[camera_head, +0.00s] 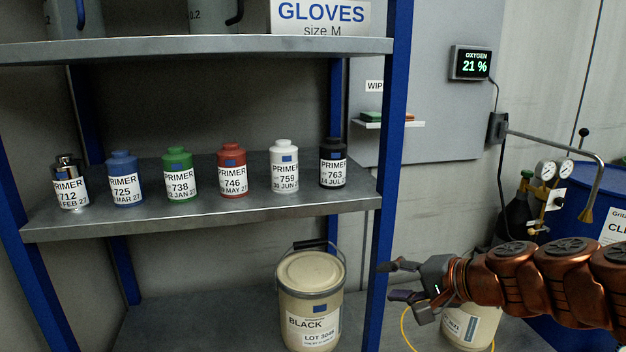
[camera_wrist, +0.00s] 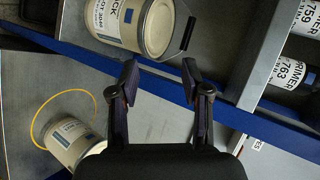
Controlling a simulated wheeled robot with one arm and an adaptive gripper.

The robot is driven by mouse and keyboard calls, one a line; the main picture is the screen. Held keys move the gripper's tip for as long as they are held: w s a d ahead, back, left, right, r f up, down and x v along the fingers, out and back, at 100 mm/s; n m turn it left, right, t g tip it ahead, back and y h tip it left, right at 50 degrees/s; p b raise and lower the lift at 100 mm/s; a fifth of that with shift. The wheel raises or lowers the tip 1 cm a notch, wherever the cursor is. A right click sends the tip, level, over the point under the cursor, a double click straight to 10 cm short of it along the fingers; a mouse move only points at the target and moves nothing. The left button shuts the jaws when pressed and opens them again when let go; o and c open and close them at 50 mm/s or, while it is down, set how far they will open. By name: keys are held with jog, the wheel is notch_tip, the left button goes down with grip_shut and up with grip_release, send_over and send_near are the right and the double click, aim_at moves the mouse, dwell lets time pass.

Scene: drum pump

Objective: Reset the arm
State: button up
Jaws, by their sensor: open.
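My gripper (camera_head: 388,281) reaches in from the right in the head view, beside the blue shelf post and right of the BLACK pail. It also shows in the wrist view (camera_wrist: 158,72), where its two fingers are spread apart with nothing between them. My copper-coloured arm extends to the right edge of the head view. The cream BLACK pail (camera_head: 312,300) stands on the lowest shelf with its lid on; it also shows in the wrist view (camera_wrist: 112,25). A second cream pail (camera_head: 473,328) stands below my gripper, partly hidden by my arm.
Several PRIMER bottles, from silver (camera_head: 70,185) to black (camera_head: 333,162), stand in a row on the middle shelf (camera_head: 230,220). The blue post (camera_head: 390,130) is close to my gripper. A blue drum (camera_head: 590,215) and gauges (camera_head: 553,170) are behind my arm. An oxygen display (camera_head: 470,63) reads 21 %.

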jog(key=s+a+r+n+g+h+p, duration=0.1)
jog(key=s+a+n+g+p, duration=0.25)
jog(key=s, duration=0.35)
jog(key=s+a+r+n+g+h+p, duration=0.1)
jog(key=s+a+n+g+p, duration=0.2)
jog(key=s, duration=0.4)
jog(key=s+d+r+n+g+h+p, duration=0.1)
jog(key=s+d+g+h+p, duration=0.1)
jog(key=s+d+p, duration=0.3)
jog(key=s+d+r+n+g+h+p, duration=0.1)
jog(key=s+d+h+p, duration=0.3)
jog(key=s, duration=0.7)
jog(key=shift+d+r+g+p, duration=0.35)
jog(key=shift+r+g+p, duration=0.05)
jog(key=shift+r+g, duration=0.05)
jog(key=shift+c, duration=0.2)
jog(key=shift+c, duration=0.3)
jog(key=shift+a, duration=0.2)
